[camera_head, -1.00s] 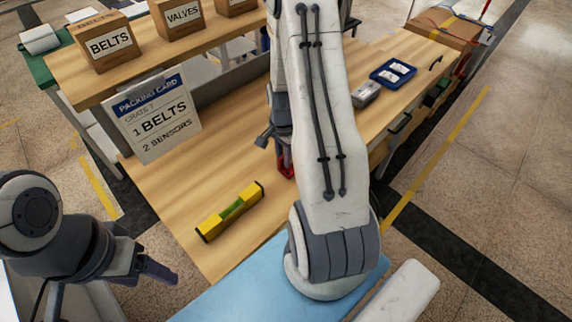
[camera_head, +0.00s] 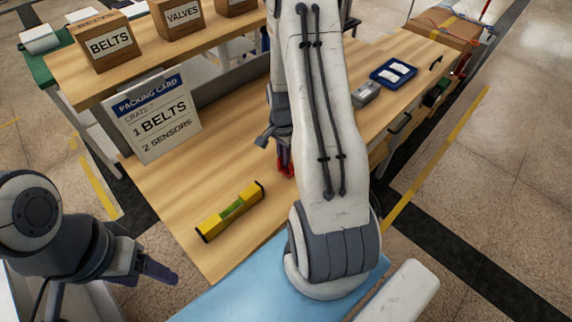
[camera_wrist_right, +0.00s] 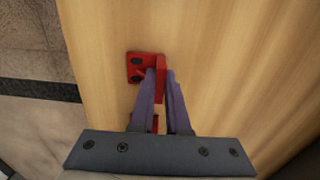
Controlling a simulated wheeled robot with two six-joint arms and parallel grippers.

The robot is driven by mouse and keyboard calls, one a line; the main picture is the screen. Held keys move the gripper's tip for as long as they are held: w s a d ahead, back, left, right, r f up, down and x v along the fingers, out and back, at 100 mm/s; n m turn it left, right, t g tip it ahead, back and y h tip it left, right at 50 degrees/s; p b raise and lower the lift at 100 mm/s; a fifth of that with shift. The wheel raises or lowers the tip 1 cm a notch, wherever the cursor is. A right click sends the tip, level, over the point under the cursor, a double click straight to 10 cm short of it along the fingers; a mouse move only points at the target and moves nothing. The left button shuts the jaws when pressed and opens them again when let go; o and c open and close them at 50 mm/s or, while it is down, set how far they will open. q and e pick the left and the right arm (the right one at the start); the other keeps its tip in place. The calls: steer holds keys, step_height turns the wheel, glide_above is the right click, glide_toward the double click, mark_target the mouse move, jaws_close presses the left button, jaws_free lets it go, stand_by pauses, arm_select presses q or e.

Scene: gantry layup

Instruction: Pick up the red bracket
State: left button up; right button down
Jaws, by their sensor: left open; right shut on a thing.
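The red bracket (camera_wrist_right: 136,67) is in the right wrist view, at the wooden bench top. My right gripper (camera_wrist_right: 162,78) is shut on its upright plate, with a dark purple finger on each side. In the head view only a small part of the red bracket (camera_head: 285,160) shows; my right arm hides the rest. I cannot tell whether it touches the bench. My left gripper (camera_head: 160,277) is open and empty at the lower left, off the bench.
A yellow level (camera_head: 230,211) lies on the bench (camera_head: 185,190). A packing card (camera_head: 152,115) stands behind it. Boxes marked BELTS (camera_head: 107,44) and VALVES (camera_head: 182,17) sit on the shelf. A blue tray (camera_head: 393,73) and a grey block (camera_head: 366,94) lie farther right.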

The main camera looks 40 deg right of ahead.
steer(key=shift+r, duration=0.15)
stand_by(0.7)
steer(key=shift+w+r, duration=0.1)
steer(key=shift+r, duration=0.15)
steer(key=r, duration=0.3)
steer(key=shift+s+d+r, duration=0.1)
steer(key=shift+s+r, duration=0.2)
steer(key=shift+r, duration=0.05)
steer(key=s+d+r, duration=0.1)
steer(key=s+r, duration=0.2)
steer(key=s, duration=0.2)
steer(key=s+d+r+b, duration=0.1)
steer(key=s+r, duration=0.2)
steer(key=s, duration=0.3)
steer(key=shift+d+r, duration=0.25)
steer(key=shift+d, duration=0.05)
